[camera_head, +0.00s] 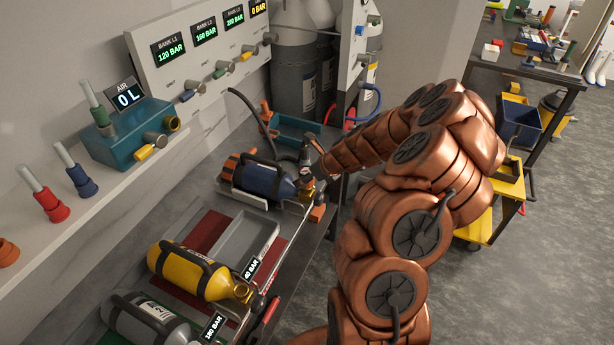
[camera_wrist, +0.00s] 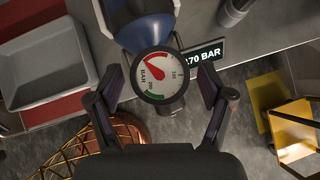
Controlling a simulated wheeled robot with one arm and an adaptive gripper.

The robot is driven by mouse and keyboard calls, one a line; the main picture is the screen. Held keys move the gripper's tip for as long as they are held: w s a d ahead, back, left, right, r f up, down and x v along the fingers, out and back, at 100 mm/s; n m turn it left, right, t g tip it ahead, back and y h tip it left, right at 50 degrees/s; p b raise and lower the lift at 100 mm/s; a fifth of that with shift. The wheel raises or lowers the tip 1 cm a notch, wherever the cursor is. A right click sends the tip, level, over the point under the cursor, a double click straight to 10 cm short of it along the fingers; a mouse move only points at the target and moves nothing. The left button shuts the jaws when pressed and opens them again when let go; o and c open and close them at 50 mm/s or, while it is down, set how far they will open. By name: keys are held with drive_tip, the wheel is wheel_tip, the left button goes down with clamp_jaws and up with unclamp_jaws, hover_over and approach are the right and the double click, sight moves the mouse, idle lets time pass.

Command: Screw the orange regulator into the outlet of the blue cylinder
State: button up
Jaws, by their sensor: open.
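The blue cylinder (camera_head: 262,180) lies on its side in a cradle on the bench, its outlet end facing my gripper (camera_head: 307,172). In the wrist view the blue cylinder (camera_wrist: 140,28) is at the top. A round pressure gauge (camera_wrist: 158,75) with a white face, red and green bands and black rim is in front of its end. My gripper (camera_wrist: 158,90) is open, with one finger on each side of the gauge and visible gaps. The gauge hides what is behind it, so I cannot tell whether it belongs to the orange regulator or how it joins the outlet.
A 170 BAR display (camera_wrist: 203,53) stands close beside the right finger. A yellow cylinder (camera_head: 190,270) and a grey cylinder (camera_head: 145,322) lie nearer on the bench. A grey tray (camera_head: 247,238) sits between the blue and yellow cylinders. An orange block (camera_head: 317,214) is at the bench edge.

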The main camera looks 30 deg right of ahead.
drive_tip(key=v, duration=1.1)
drive_tip(key=shift+s+r, duration=0.15)
drive_tip(key=s+a+r+n+g+y, duration=0.1)
drive_tip(key=s+a+r+n+g, duration=0.15)
drive_tip(key=a+n, duration=0.4)
drive_tip(key=s+a+r+n+g, duration=0.1)
drive_tip(key=s+a+n, duration=0.2)
drive_tip(key=a+n, duration=0.35)
drive_tip(key=s+a+r+n+g+y, duration=0.1)
drive_tip(key=s+a+r+n, duration=0.2)
drive_tip(key=a, duration=0.6)
drive_tip(key=s+a+n+g+h+b, duration=0.1)
drive_tip(key=s+a+n+g+h, duration=0.1)
drive_tip(key=s+n, duration=0.6)
drive_tip(key=s+a+r+n+g+h+b, duration=0.1)
drive_tip(key=s+a+n+g+h, duration=0.1)
drive_tip(key=s+n, duration=0.7)
drive_tip(key=s+g, duration=0.1)
drive_tip(key=s, duration=0.3)
drive_tip(key=shift+s, duration=0.4)
